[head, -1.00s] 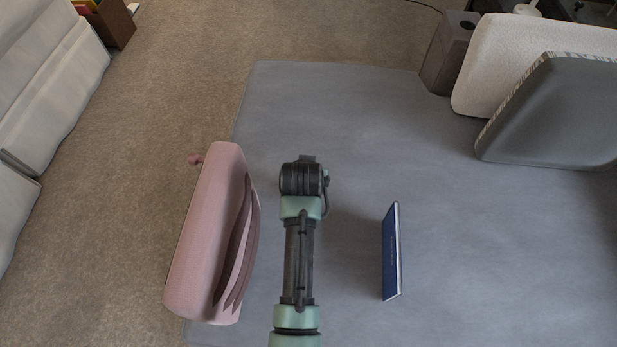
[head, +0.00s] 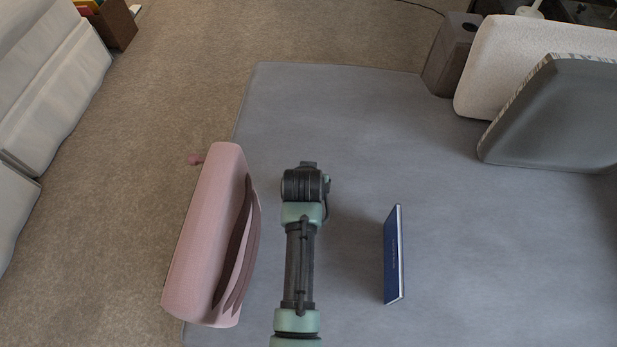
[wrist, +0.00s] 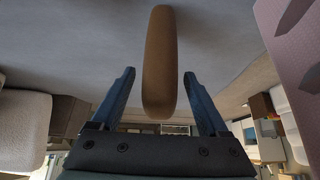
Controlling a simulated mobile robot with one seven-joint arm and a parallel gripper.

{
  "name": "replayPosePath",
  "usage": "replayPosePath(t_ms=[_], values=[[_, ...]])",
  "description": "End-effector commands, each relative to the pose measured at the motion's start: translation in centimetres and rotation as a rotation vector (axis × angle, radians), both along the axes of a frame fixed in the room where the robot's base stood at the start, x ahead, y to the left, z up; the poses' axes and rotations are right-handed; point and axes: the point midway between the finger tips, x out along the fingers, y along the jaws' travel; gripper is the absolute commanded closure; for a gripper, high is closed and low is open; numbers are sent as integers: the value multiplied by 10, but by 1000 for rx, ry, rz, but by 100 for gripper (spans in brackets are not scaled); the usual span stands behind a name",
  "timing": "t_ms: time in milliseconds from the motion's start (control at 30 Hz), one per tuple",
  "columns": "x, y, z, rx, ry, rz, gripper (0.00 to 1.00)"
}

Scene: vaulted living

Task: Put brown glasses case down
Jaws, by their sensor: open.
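The brown glasses case (wrist: 158,62) shows in the wrist view as a long rounded shape against the grey surface. Its near end lies between the two fingertips of my gripper (wrist: 158,88). The fingers are open, with a gap on each side of the case. In the head view my arm hides the case and the gripper fingers. The grey cushioned surface (head: 330,110) bears the case, as far as the wrist view shows.
A pink bag (head: 205,235) with dark handles lies close on the left of my arm. A blue book (head: 391,255) stands on edge to the right. Pillows (head: 560,115) and a brown box (head: 451,55) are at the back right. The surface's far middle is clear.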

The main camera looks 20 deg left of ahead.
Motion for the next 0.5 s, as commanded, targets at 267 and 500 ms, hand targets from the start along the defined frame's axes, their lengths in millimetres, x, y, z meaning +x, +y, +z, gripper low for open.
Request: replayPosePath(t_ms=[267, 500], values=[[-22, -5, 40, 1, -2, -1, 22], [-48, -11, 80, 0, -1, 0, 22]])
